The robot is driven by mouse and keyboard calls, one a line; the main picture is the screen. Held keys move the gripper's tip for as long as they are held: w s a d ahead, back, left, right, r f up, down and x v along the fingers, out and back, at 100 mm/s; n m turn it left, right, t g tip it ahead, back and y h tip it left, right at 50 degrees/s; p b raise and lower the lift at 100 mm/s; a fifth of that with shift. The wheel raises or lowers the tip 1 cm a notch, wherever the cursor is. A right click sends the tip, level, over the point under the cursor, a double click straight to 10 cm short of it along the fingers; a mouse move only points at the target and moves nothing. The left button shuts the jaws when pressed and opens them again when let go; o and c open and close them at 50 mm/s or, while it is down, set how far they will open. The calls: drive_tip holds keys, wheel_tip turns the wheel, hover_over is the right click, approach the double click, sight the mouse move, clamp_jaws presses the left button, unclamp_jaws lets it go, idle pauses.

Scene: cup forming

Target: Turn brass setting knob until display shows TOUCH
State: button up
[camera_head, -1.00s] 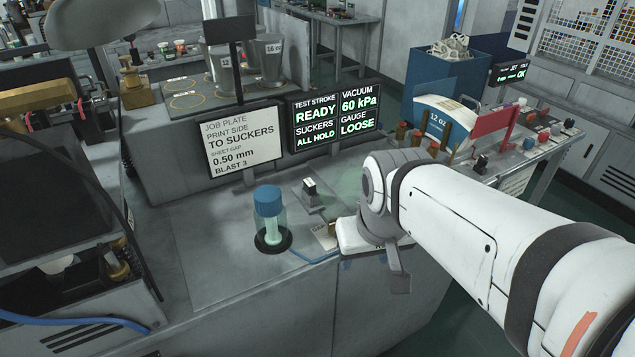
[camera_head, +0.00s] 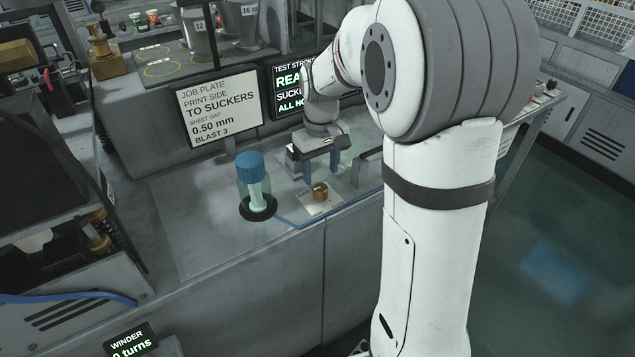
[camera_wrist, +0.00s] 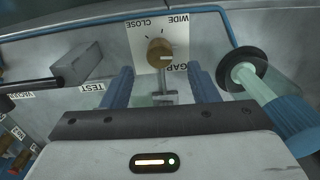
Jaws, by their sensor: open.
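The brass knob (camera_head: 320,190) stands on a small white plate (camera_head: 312,208) on the grey bench. In the wrist view the brass knob (camera_wrist: 160,52) sits on the plate marked CLOSE, WIDE and GAP, seen upside down. My gripper (camera_head: 321,178) points down just above the knob, its blue fingers apart and nothing between them. In the wrist view my gripper (camera_wrist: 160,70) is lined up with the knob, one finger to each side, short of it. The display (camera_head: 287,88) shows parts of TEST STROKE, READY and ALL HOLD; my arm hides its right half, with the gauge reading.
A blue-capped jar (camera_head: 254,188) stands left of the knob; it also shows in the wrist view (camera_wrist: 245,75). A job plate sign (camera_head: 218,108) reads sheet gap 0.50 mm. A blue hose (camera_head: 335,212) runs along the bench edge. A block with a bar (camera_wrist: 78,62) is beside the knob.

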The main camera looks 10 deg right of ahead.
sight(321, 188)
drive_tip(key=shift+f, duration=2.8)
drive_tip(key=shift+c, duration=0.5)
